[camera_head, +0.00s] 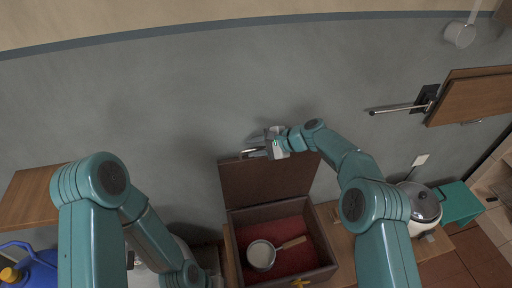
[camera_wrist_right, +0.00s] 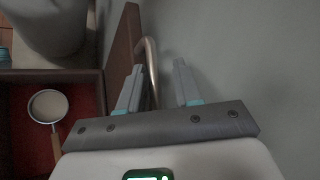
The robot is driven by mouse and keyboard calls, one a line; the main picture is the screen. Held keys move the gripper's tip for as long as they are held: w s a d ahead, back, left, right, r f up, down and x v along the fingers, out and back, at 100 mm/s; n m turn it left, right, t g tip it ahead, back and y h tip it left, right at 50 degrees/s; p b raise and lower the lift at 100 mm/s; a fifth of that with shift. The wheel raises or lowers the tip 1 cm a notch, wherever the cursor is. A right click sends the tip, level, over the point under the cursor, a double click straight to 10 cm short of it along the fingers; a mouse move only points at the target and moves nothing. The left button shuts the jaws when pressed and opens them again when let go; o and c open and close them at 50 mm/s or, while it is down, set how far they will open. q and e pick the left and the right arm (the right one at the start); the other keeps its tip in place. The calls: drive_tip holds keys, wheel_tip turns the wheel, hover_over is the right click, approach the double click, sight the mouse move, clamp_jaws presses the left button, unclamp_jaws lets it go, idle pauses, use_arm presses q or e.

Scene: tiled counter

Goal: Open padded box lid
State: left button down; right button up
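The padded box (camera_head: 232,250) has a dark wooden frame and a red lining, and sits at the bottom centre of the head view. Its brown lid (camera_head: 265,182) stands raised at the back of the box, near the grey wall. My right gripper (camera_head: 252,153) is at the lid's top edge. In the right wrist view its two fingers (camera_wrist_right: 158,90) are apart, with a curved metal handle (camera_wrist_right: 152,70) between them, closer to the left finger. The lid (camera_wrist_right: 124,50) shows edge-on there. My left arm runs down to the bottom edge, and its gripper is out of view.
A white pan (camera_head: 261,255) with a wooden handle lies inside the box. A white rice cooker (camera_head: 421,203) and a teal box (camera_head: 459,206) stand at the right. A blue jug (camera_head: 35,270) is at the lower left. The wall above the lid is bare.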

drive_tip(key=shift+f, duration=0.25)
drive_tip(key=v, duration=1.6)
drive_tip(key=shift+r, duration=0.25)
drive_tip(key=shift+d, duration=0.15)
